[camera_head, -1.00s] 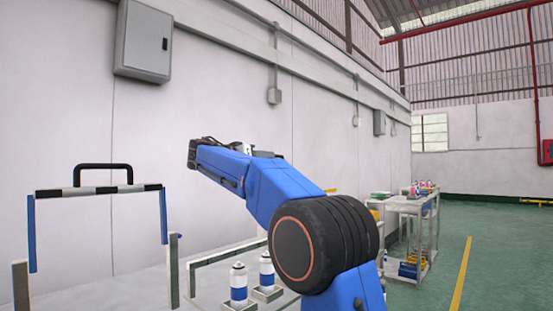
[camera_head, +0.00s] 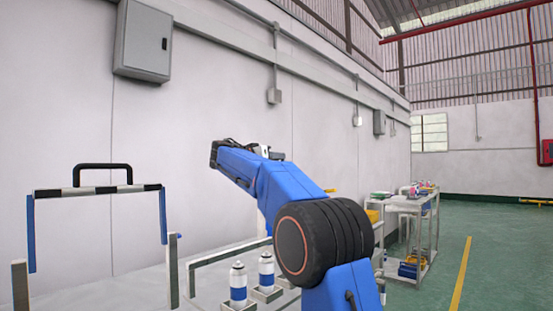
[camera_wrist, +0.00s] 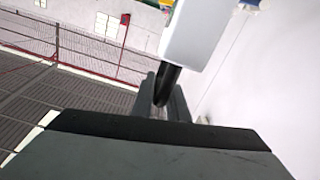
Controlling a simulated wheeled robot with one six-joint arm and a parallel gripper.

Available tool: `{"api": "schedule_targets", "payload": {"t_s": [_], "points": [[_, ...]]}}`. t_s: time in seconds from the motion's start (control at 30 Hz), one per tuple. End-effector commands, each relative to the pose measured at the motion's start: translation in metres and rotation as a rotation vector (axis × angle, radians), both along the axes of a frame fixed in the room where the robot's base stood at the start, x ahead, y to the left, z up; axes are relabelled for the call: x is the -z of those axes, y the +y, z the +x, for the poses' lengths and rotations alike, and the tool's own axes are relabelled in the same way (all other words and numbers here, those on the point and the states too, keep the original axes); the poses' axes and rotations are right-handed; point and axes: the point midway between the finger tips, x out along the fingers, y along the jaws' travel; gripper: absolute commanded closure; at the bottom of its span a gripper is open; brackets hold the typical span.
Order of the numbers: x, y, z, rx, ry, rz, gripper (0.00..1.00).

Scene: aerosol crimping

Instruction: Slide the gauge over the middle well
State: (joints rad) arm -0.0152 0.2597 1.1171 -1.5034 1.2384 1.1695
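My gripper (camera_wrist: 163,98) shows in the wrist view with its fingers shut on a black handle. The handle joins a white block (camera_wrist: 197,30), which I take for the gauge; its far part is cut off by the frame's top edge. In the head view my blue arm hides the gripper's fingertips and the held piece. Two white-and-blue aerosol cans (camera_head: 238,284) (camera_head: 266,272) stand upright on small bases on the bench, left of my arm. I cannot make out the middle well.
A black-and-white striped bar (camera_head: 97,190) with a black handle and blue legs stands at left, near grey posts (camera_head: 173,270). A low grey rail (camera_head: 228,254) runs behind the cans. A loaded trolley (camera_head: 415,225) stands at right. The white wall is behind.

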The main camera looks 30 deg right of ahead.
Motion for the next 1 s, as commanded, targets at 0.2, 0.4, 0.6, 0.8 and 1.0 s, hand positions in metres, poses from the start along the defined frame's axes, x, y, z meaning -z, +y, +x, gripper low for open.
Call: {"api": "schedule_targets", "payload": {"t_s": [0.2,0.4,0.6,0.8,1.0], "points": [[0.000,0.000,-0.001,0.003,0.000,0.000,1.00],[0.000,0.014,-0.006,0.001,0.001,0.000,1.00],[0.000,0.058,-0.021,-0.002,0.002,0.002,1.00],[0.000,0.112,-0.041,-0.002,0.000,0.001,1.00],[0.001,0.157,-0.058,0.001,0.003,0.002,1.00]]}}
